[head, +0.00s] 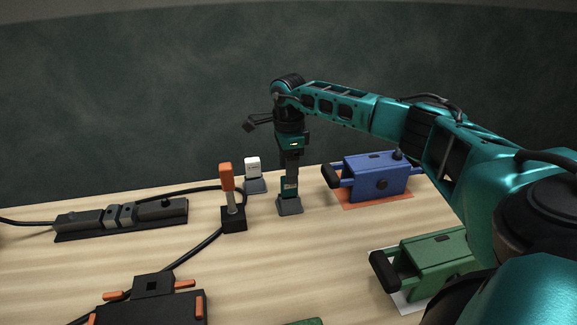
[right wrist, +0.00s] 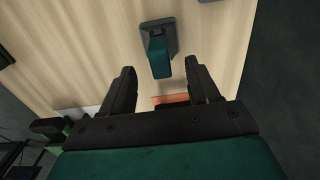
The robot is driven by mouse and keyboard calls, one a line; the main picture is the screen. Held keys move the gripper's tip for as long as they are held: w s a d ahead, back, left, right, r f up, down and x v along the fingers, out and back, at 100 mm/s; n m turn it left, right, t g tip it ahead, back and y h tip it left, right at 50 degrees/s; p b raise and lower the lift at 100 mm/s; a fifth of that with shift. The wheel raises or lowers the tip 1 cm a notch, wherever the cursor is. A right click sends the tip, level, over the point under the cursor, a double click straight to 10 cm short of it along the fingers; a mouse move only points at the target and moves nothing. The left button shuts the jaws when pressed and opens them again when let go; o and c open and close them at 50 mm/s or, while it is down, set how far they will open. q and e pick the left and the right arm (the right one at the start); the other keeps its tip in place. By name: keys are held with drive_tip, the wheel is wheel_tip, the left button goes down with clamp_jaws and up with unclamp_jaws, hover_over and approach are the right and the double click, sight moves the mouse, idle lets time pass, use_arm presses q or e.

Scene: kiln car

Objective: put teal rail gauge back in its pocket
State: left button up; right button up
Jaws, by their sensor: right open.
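The teal rail gauge (head: 289,187) stands upright on a small grey base (head: 290,207) on the wooden table; I cannot tell how deep it sits in it. My right gripper (head: 291,174) points down just above the gauge, and one finger seems to overlap its top in the head view. In the right wrist view the gauge (right wrist: 158,56) and its grey base (right wrist: 154,28) lie beyond the fingertips. The right gripper (right wrist: 164,80) is open, with nothing between its fingers. My left gripper is not in view.
A white block in a grey base (head: 255,186) and an orange-handled tool in a black block (head: 234,223) stand left of the gauge. A blue box (head: 372,182) is at right, a green box (head: 437,262) nearer. Cables and a dark strip (head: 120,219) lie left.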

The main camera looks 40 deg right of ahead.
drive_tip(key=shift+r+p, duration=0.5)
drive_tip(key=shift+r, duration=0.25)
wheel_tip(320, 180, up, 13)
idle(0.3)
drive_tip(key=shift+s+f, duration=0.1)
drive_tip(key=shift+f, duration=0.05)
idle(0.7)
